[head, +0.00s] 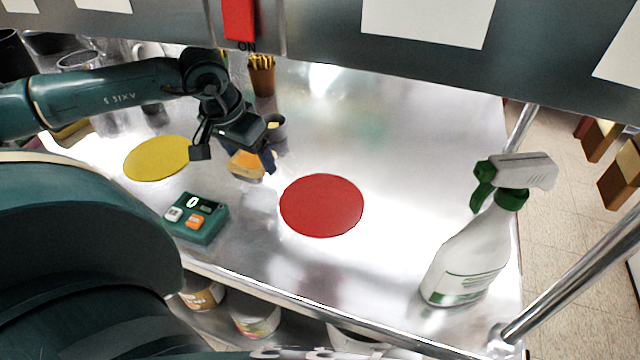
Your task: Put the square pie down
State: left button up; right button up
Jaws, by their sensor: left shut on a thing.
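My left gripper (236,160) is shut on the square pie (246,165), a small orange-yellow piece with a darker edge. It holds the pie over the steel counter (400,130), between the yellow disc (157,158) and the red disc (321,205). The gripper's fingers partly cover the pie. I cannot tell whether the pie touches the counter. My right gripper is not in view.
A teal scale or timer (196,218) with a display reading 0 stands near the front edge. A white spray bottle (468,250) with a green collar stands at the right. A brown cup with yellow sticks (262,77) stands at the back.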

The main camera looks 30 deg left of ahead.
pick_arm(q)
jog(key=w+d+p, duration=0.1)
jog(key=d, duration=0.3)
jog(key=w+d+p, duration=0.1)
jog(key=d, duration=0.3)
jog(key=w+d+p, duration=0.1)
jog(key=d, duration=0.3)
jog(key=shift+d+r, duration=0.15)
jog(key=shift+d, duration=0.25)
jog(key=shift+w+d, duration=0.15)
jog(key=shift+d, duration=0.2)
jog(key=shift+d+f+p, duration=0.2)
jog(key=shift+p, duration=0.1)
notch_tip(320, 180, down, 3)
jog(key=shift+f+p, duration=0.1)
jog(key=shift+p, duration=0.25)
jog(key=shift+f, duration=0.1)
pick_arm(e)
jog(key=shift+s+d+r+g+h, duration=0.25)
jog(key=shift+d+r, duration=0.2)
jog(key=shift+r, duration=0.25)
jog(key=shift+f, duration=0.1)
pick_arm(q)
jog(key=o, duration=1.1)
jog(key=shift+f, duration=0.1)
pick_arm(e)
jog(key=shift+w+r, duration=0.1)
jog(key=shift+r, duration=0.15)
